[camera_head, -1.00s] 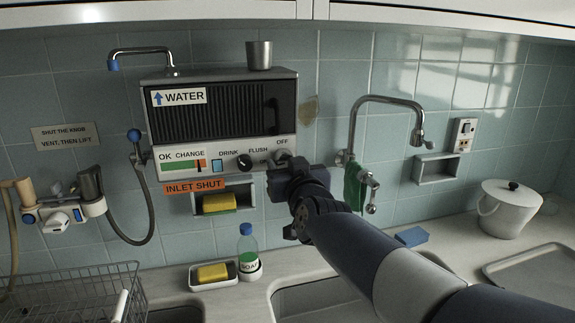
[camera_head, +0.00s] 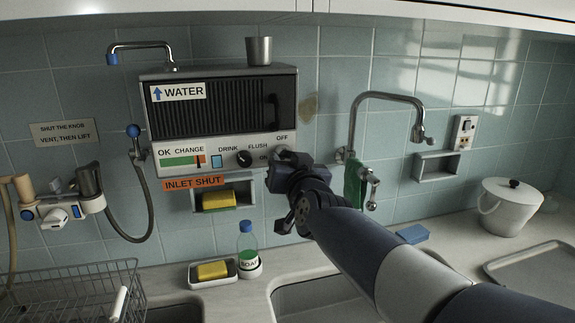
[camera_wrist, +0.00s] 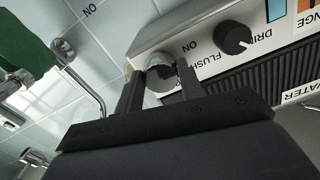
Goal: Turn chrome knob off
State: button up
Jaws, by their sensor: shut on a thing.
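The chrome knob (camera_wrist: 160,77) is on the front of the water unit (camera_head: 220,120), at the lower right of its panel. In the wrist view it shows between the two fingers of my gripper (camera_wrist: 158,70), which is shut on it. In the head view my gripper (camera_head: 287,163) covers most of the knob. "OFF" is printed above the knob and "ON" to its lower left. The wrist view is turned nearly upside down, and the knob's exact angle is hard to tell.
A black knob (camera_head: 244,159) sits left of the chrome knob. A chrome tap (camera_head: 352,130) with a green cloth (camera_head: 355,185) is close on the right. A niche with a yellow sponge (camera_head: 218,201) is below the unit. A soap bottle (camera_head: 248,250) stands on the counter.

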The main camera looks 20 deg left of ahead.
jog(key=m+b, duration=0.2)
jog(key=m, duration=0.7)
jog(key=shift+a, duration=0.1)
jog(key=m+b, duration=0.1)
jog(key=m, duration=0.3)
jog(key=shift+m, duration=0.4)
jog(key=shift+r+m+b, duration=0.1)
jog(key=shift+m+b, duration=0.25)
jog(key=shift+m, duration=1.55)
jog(key=o, duration=1)
jog(key=v, duration=1.1)
jog(key=shift+a+p, duration=0.1)
jog(key=shift+p, duration=0.25)
